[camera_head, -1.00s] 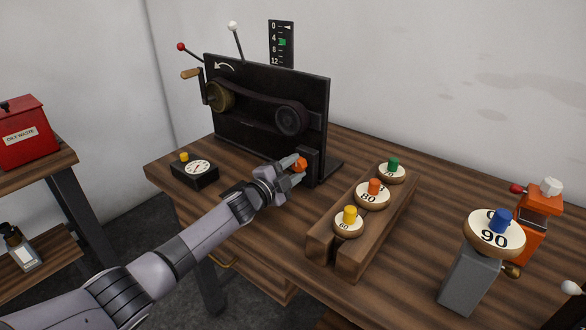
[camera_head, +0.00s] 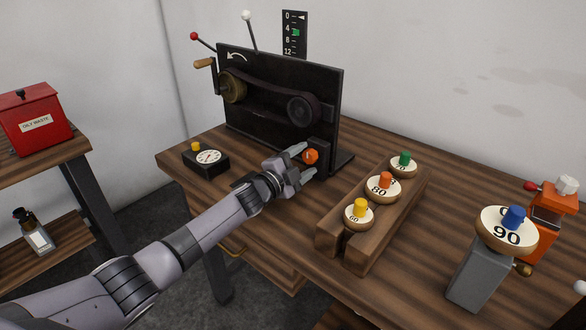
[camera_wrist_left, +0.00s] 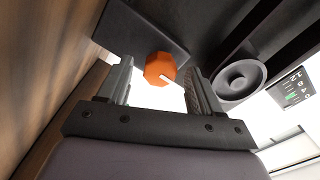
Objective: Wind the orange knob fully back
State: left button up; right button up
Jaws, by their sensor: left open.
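The orange knob (camera_head: 310,156) sits on a small dark block at the front right of the black belt panel (camera_head: 325,100). In the left wrist view the knob (camera_wrist_left: 160,69) shows a white pointer mark, which runs toward the lower right. My left gripper (camera_head: 303,162) is open just in front of the knob. In the left wrist view its two fingers (camera_wrist_left: 160,88) stand either side of the line to the knob, with a gap on both sides. The fingers appear clear of the knob. My right gripper is not in view.
A dial gauge box (camera_head: 206,160) with a yellow button stands left of the gripper. A wooden rack (camera_head: 355,255) with several numbered discs lies to the right. A grey stand (camera_head: 478,275) bears a disc marked 90. A scale (camera_head: 294,35) rises behind the panel.

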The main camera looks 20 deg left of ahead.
pick_arm(q)
jog(key=shift+v, duration=3.3)
